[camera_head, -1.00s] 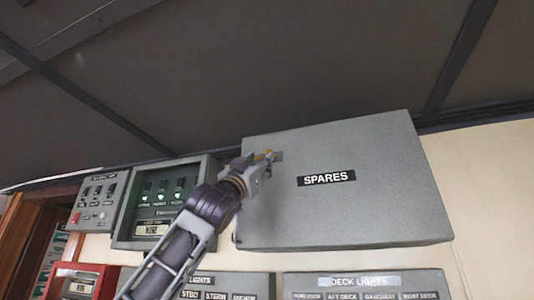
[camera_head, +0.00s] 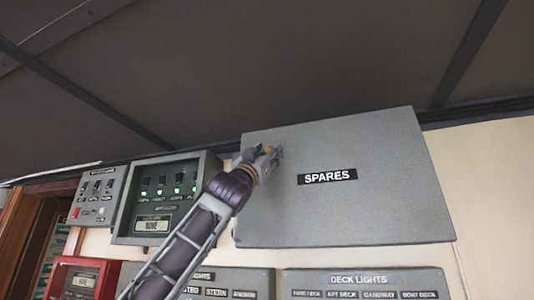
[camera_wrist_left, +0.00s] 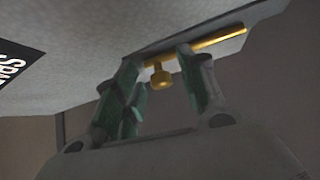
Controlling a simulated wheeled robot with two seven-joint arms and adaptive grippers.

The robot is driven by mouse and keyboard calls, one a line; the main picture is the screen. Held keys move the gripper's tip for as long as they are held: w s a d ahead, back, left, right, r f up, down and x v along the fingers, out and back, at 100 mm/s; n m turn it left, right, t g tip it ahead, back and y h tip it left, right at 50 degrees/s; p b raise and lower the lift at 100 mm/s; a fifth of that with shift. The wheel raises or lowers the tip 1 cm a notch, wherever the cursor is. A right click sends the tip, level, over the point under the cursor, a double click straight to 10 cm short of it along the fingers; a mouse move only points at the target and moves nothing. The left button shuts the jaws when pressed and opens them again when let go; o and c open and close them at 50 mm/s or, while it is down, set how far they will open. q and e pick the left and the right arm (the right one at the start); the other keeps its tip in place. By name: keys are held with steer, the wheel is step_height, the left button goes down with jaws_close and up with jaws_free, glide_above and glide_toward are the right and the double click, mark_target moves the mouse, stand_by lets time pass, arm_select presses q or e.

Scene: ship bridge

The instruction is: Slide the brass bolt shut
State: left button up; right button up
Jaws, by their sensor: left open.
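The brass bolt (camera_wrist_left: 205,46) runs along the edge of the grey SPARES locker (camera_head: 390,190) in the left wrist view. Its small brass knob (camera_wrist_left: 161,78) sticks out from the rod, and in that picture it lies between the two fingers of my left gripper (camera_wrist_left: 165,90). The fingers are apart, and I cannot tell whether either touches the knob. In the head view my left gripper (camera_head: 268,158) is at the upper left of the locker front, and it and the arm hide most of the bolt. My right gripper is not in view.
A panel with green-lit switches (camera_head: 125,220) and a smaller switch box (camera_head: 97,190) are left of the locker. The deck lights panel (camera_head: 360,280) is below it, and a red box (camera_head: 75,278) is lower left. The dark ceiling (camera_head: 250,70) is close above.

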arm_select(q)
jaws_close()
stand_by(0.4)
